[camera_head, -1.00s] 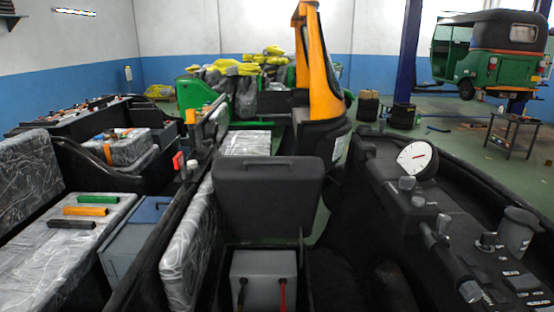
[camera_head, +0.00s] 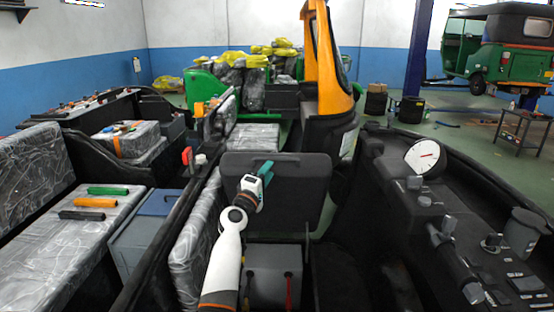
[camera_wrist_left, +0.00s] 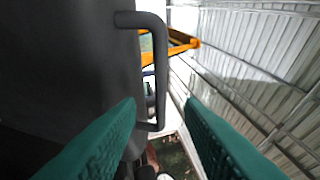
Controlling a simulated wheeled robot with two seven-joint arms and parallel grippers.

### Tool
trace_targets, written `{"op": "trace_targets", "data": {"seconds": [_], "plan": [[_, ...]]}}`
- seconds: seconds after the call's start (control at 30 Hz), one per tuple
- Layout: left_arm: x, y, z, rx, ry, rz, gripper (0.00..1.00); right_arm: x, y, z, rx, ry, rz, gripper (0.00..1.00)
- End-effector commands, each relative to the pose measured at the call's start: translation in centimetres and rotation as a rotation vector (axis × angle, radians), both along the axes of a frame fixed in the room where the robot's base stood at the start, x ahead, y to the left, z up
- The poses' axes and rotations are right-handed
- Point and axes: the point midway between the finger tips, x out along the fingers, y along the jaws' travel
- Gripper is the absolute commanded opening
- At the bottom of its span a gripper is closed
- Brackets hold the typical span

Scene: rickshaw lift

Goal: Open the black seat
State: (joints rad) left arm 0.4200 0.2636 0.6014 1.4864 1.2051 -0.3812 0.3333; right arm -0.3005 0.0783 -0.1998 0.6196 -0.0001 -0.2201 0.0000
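The black seat (camera_head: 305,190) stands raised, roughly upright, above an open compartment holding a grey box (camera_head: 275,262) with dark and red leads. My left arm reaches up in front of the seat. My left gripper (camera_head: 266,168), with teal fingers, is near the seat's top edge. In the left wrist view the gripper (camera_wrist_left: 160,125) is open. The seat's black handle (camera_wrist_left: 158,70) shows between and beyond the fingers, with no clear contact. The seat's dark panel (camera_wrist_left: 65,65) fills the left of that view. My right gripper is not in view.
A dashboard with a white gauge (camera_head: 425,157) and levers lies to the right. A wrapped bench (camera_head: 60,245) with green, orange and black bars is at left, beside a grey-blue box (camera_head: 150,235). A yellow-orange cab frame (camera_head: 330,70) rises behind the seat.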

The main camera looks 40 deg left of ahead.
Motion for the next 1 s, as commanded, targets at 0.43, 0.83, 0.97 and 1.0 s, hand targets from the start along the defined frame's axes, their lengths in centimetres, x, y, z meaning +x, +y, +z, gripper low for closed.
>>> {"op": "trace_targets", "data": {"seconds": [0.43, 0.83, 0.97, 1.0], "plan": [[6.3, 1.9, 1.6, 0.0, 0.001, -0.001, 0.34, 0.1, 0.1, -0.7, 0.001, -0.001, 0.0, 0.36], [6.7, 2.0, 1.7, 0.001, 0.003, 0.0, 0.28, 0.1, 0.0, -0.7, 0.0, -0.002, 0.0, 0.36], [6.7, 2.0, 1.7, 0.001, 0.003, 0.0, 0.07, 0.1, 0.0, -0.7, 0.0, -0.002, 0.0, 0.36], [6.7, 2.0, 1.7, 0.001, 0.003, 0.0, 0.0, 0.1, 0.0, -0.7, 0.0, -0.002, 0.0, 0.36]]}}
